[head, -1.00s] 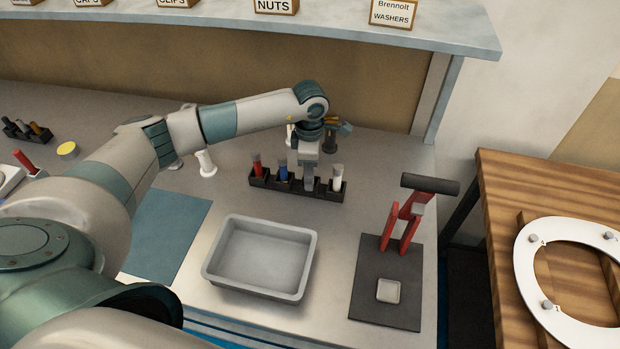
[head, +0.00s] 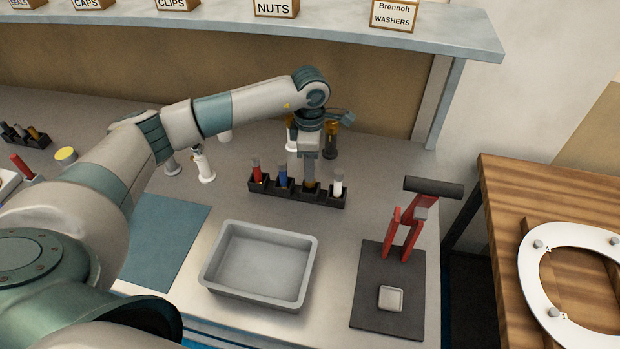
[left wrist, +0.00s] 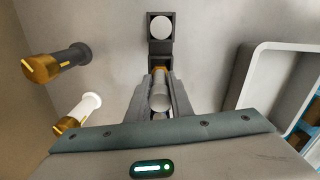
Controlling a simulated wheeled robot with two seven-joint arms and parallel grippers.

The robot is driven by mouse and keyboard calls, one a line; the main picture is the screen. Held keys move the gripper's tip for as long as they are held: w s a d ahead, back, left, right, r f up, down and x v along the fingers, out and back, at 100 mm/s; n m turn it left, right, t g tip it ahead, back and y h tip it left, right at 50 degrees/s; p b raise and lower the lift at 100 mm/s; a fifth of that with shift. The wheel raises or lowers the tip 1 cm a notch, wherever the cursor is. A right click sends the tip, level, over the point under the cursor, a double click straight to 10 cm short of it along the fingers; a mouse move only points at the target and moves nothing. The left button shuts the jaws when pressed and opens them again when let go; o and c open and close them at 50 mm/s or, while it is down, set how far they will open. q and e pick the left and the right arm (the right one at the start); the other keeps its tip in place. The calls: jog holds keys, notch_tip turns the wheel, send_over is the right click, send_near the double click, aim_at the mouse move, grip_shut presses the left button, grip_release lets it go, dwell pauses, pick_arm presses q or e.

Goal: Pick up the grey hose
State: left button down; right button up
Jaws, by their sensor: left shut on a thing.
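A black rack (head: 270,190) stands on the bench with a red hose (head: 257,172), a blue hose (head: 282,175) and a white hose (head: 338,182) in its slots. My left gripper (head: 309,160) is above the third slot, pointing down. It is shut on the grey hose, which shows between the fingers in the left wrist view (left wrist: 158,97). A gold-brown end (head: 310,186) shows below the fingers at the rack. I cannot tell whether that end is clear of the slot. My right gripper is not in view.
A grey tray (head: 208,270) sits in front of the rack. White and dark gold-topped posts (head: 330,140) stand behind the gripper. A blue mat (head: 170,240) lies left of the tray.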

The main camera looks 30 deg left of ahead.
pick_arm(q)
notch_tip(320, 180, up, 5)
jog(key=shift+b, duration=0.9)
jog(key=shift+r, duration=0.5)
jog(key=shift+s+d+m, duration=0.35)
jog(key=shift+d+m, duration=0.05)
jog(key=shift+m, duration=0.2)
jog(key=s+d+m+b, duration=0.1)
jog(key=s+d+m, duration=0.3)
jog(key=s+m, duration=0.3)
jog(key=s+d+m+b, duration=0.1)
jog(key=s+d+m, duration=0.3)
jog(key=m, duration=1)
jog(key=s, duration=0.3)
jog(key=shift+s+d+f+b, duration=0.2)
jog(key=shift+s+f+b, duration=0.1)
jog(key=shift+s+f, duration=0.1)
jog(key=shift+a, duration=0.1)
